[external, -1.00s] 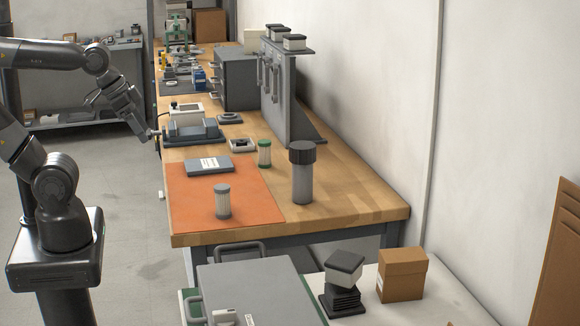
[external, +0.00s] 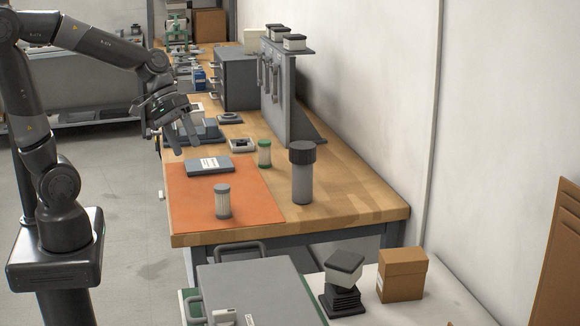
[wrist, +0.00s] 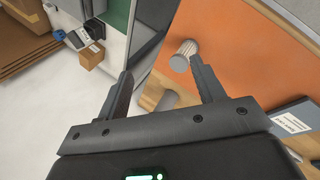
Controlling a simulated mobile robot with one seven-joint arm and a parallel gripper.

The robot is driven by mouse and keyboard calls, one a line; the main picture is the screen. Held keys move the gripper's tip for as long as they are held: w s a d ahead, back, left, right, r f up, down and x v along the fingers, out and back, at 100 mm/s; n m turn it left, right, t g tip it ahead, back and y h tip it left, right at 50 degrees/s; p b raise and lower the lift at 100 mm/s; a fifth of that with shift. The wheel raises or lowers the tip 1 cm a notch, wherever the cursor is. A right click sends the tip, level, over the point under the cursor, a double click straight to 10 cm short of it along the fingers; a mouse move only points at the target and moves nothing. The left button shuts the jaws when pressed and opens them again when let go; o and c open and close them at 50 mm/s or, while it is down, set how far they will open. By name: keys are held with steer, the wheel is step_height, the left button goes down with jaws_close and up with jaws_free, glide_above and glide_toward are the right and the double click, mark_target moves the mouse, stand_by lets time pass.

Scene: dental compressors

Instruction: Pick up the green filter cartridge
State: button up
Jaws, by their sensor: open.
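The green filter cartridge (external: 264,153) stands upright on the wooden bench, just beyond the far right corner of the orange mat (external: 250,205). It is a small pale ribbed cylinder with a green top. I cannot make it out in the wrist view. My gripper (external: 188,149) is open and empty, above the bench's left side, up and to the left of the cartridge and well apart from it. In the wrist view my gripper (wrist: 161,66) has its two fingers spread, with the mat and the bench edge below.
A grey-topped filter (external: 223,201), also in the wrist view (wrist: 183,55), stands on the mat. A tall dark-capped canister (external: 302,175) stands right of the cartridge. A labelled dark case (external: 209,165) and small tray (external: 241,145) lie left of it. A grey upright panel (external: 285,95) rises behind.

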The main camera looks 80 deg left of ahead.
steer(key=w+a+f+n+t+h, duration=0.2)
steer(key=w+a+n+t, duration=0.1)
steer(key=w+a+n, duration=0.4)
steer(key=w+a+f+n+t+h, duration=0.2)
steer(key=w+a+n+t+h, duration=0.15)
steer(key=w+n, duration=0.45)
steer(key=w+a+f+n+t+y, duration=0.15)
steer(key=a+n, duration=0.25)
steer(key=a, duration=0.4)
steer(key=w+a+f+n+t+y, duration=0.1)
steer(key=w+a+n+t+y, duration=0.25)
steer(key=a, duration=0.35)
steer(key=w+a+f+n+t+y, duration=0.2)
steer(key=a+n, duration=0.2)
steer(key=a, duration=0.4)
steer(key=shift+h, duration=0.25)
steer(key=f, duration=0.7)
steer(key=shift+s, duration=0.25)
steer(key=shift+w+d+f, duration=0.1)
steer(key=shift+w+d, duration=0.05)
steer(key=shift+w, duration=0.4)
glide_above(271, 166)
steer(key=shift+a, duration=0.45)
steer(key=c, duration=1.1)
